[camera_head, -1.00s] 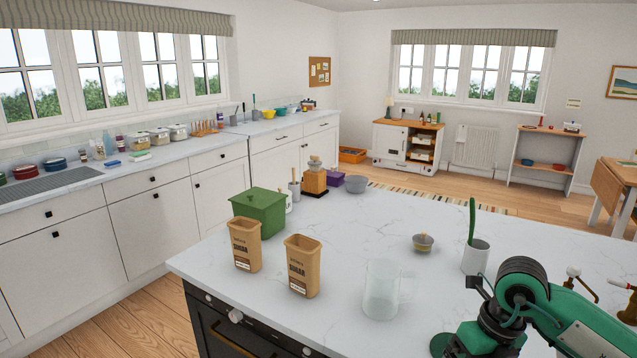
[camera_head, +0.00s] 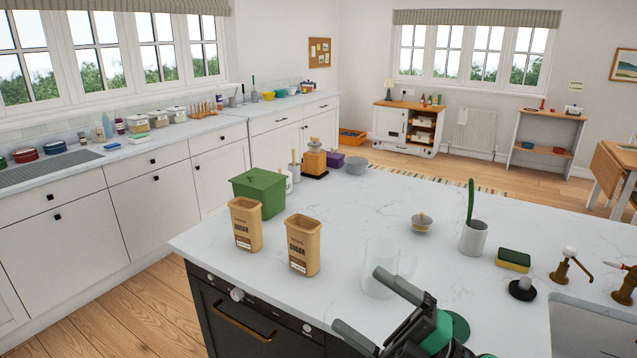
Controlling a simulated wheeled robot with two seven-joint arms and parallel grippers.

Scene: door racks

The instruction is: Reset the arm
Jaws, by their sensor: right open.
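My right gripper (camera_head: 360,299) is at the bottom of the head view, right of centre. Its two dark fingers are spread apart with nothing between them. They point left, over the near edge of the white island counter (camera_head: 340,220). A clear glass jug (camera_head: 379,258) stands upright just behind the upper finger, which overlaps its lower right side; I cannot tell whether they touch. Part of my green and black right arm shows at the bottom edge. My left gripper is out of view.
Two tan tins (camera_head: 246,225) and a green box (camera_head: 259,192) stand on the left of the island. A white pot with a green utensil (camera_head: 474,237), a sponge (camera_head: 513,260), a small bowl (camera_head: 422,223) and brass taps (camera_head: 570,270) are right.

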